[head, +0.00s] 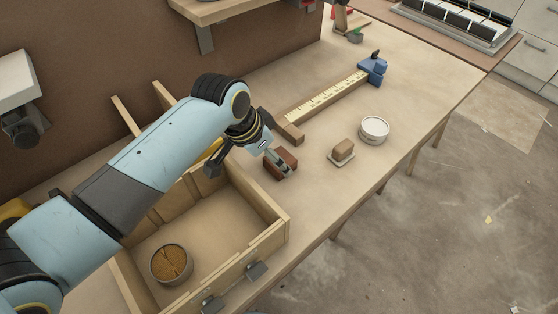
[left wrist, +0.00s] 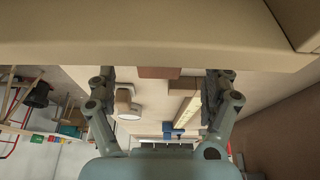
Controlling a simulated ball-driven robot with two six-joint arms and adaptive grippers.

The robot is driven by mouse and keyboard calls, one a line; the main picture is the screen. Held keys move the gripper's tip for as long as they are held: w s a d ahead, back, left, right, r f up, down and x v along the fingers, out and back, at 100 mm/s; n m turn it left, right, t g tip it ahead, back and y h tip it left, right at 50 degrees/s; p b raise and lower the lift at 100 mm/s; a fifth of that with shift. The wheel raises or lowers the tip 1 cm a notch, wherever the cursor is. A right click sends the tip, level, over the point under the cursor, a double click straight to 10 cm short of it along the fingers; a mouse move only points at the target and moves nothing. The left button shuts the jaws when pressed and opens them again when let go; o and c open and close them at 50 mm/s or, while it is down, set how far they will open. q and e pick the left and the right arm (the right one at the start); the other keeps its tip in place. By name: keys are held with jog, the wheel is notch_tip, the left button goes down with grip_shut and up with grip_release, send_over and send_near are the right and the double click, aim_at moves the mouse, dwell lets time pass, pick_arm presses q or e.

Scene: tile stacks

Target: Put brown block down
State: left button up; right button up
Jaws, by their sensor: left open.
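A reddish-brown block (head: 290,168) lies on the bench just past the crate's far corner, with a grey piece against it. Its edge also shows in the left wrist view (left wrist: 158,72), partly hidden by a pale wooden surface. A lighter brown block (head: 344,147) sits on a small pale tile (head: 341,160) farther right. My left gripper (head: 243,146) hangs over the far end of the crate, left of the reddish-brown block. In the left wrist view its two fingers (left wrist: 162,90) are wide apart with nothing held between them. My right gripper is out of view.
A wooden crate (head: 262,246) holding a round tin (head: 171,264) fills the near left. A brown wooden block (head: 289,133), a yellow rule (head: 325,97), a blue tool (head: 373,69) and a white tin (head: 374,130) stand on the bench. The bench's right edge drops to the floor.

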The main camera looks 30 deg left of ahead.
pick_arm(q)
jog(key=x, duration=0.4)
jog(key=shift+w+f, duration=0.1)
jog(key=shift+f, duration=0.1)
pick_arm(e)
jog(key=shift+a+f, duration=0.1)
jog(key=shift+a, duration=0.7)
pick_arm(q)
jog(key=shift+c, duration=0.3)
jog(key=c, duration=1.2)
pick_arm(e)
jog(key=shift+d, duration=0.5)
pick_arm(q)
jog(key=shift+r, duration=0.1)
